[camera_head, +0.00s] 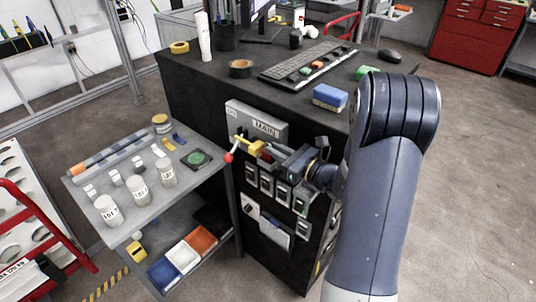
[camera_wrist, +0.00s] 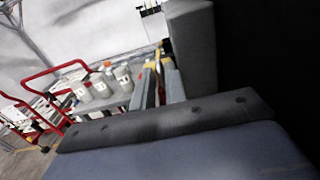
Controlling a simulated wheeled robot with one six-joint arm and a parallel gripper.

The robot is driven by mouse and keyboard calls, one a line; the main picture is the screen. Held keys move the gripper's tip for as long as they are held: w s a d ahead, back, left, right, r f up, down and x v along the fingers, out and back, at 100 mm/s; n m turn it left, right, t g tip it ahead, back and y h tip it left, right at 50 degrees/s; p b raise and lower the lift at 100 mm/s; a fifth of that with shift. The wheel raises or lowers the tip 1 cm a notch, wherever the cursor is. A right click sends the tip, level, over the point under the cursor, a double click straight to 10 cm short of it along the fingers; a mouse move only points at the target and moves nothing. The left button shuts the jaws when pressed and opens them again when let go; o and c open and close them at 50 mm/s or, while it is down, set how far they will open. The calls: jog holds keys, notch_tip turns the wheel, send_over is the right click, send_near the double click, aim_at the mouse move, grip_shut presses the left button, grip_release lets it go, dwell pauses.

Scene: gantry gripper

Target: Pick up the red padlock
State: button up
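I cannot make out a red padlock with certainty. A small red knob (camera_head: 229,157) hangs at the left front edge of the panel marked MAIN (camera_head: 262,126), beside a yellow piece (camera_head: 254,146). My gripper (camera_head: 277,152) is in front of this panel, just right of the yellow piece. In the wrist view my gripper (camera_wrist: 160,88) shows two grey fingers with a gap, and small yellow and red parts show beyond or between them. It looks open, and I cannot see it holding anything. My arm and the fingers hide part of the panel.
A grey side table (camera_head: 90,181) with several white labelled bottles stands left of the black cabinet (camera_head: 196,95). A keyboard (camera_head: 301,62) and a blue sponge-like block (camera_head: 329,96) lie on the cabinet top. A red trolley frame (camera_wrist: 55,72) stands left in the wrist view.

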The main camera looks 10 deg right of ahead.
grip_shut()
